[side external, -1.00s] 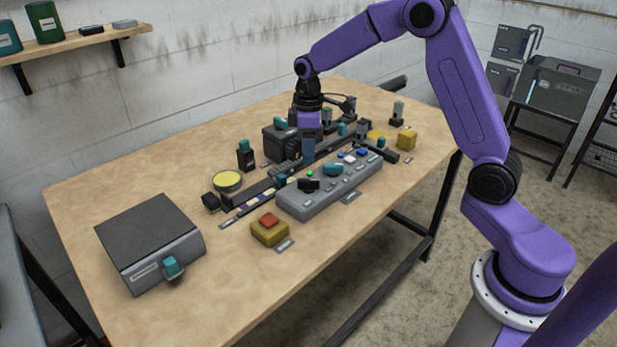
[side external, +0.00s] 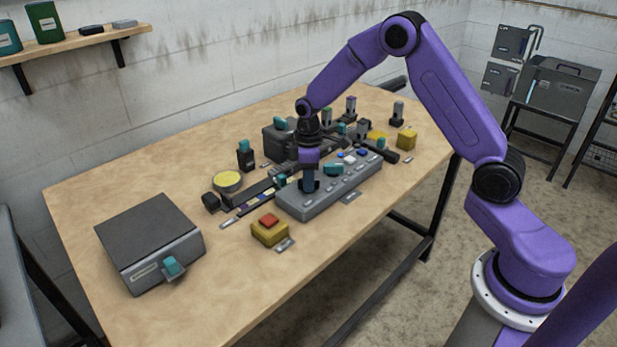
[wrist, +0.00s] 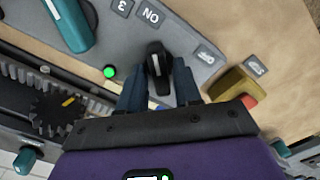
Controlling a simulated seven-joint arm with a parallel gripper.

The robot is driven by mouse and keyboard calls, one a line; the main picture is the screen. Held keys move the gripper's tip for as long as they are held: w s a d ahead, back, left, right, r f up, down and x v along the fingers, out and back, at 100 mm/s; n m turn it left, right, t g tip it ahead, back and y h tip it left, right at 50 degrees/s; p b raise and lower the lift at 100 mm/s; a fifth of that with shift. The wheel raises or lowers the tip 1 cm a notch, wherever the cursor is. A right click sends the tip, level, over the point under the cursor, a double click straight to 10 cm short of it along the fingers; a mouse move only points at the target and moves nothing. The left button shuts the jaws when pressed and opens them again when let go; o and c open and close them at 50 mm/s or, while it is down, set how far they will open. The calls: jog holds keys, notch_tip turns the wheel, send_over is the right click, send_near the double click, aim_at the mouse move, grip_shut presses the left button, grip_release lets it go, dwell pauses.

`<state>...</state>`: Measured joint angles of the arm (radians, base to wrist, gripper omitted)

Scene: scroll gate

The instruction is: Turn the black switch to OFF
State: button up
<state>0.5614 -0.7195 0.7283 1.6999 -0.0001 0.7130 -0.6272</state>
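The black switch (wrist: 157,62) stands on the grey control panel (wrist: 118,50), near an ON label (wrist: 151,15) and another label (wrist: 206,54) that may read OFF. My gripper (wrist: 159,82) points down over the panel, with one blue finger on each side of the switch. The fingers are apart; whether they touch the switch is hard to tell. A green lamp (wrist: 109,72) is lit beside the switch. In the side external view my gripper (side external: 309,186) is low at the panel's near-left end (side external: 292,206) and mostly hides the switch.
A teal handle (wrist: 68,22) stands on the same panel, also seen in the side view (side external: 333,169). A yellow box with a red button (side external: 269,229) sits in front. A toothed rail (wrist: 30,80) runs behind the panel.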

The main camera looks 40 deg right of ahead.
grip_shut()
jog(key=shift+m, duration=0.3)
jog(key=m, duration=1.2)
jog(key=shift+m, duration=0.3)
jog(key=m, duration=0.4)
jog(key=shift+m, duration=0.3)
jog(key=shift+o, duration=1.8)
grip_release()
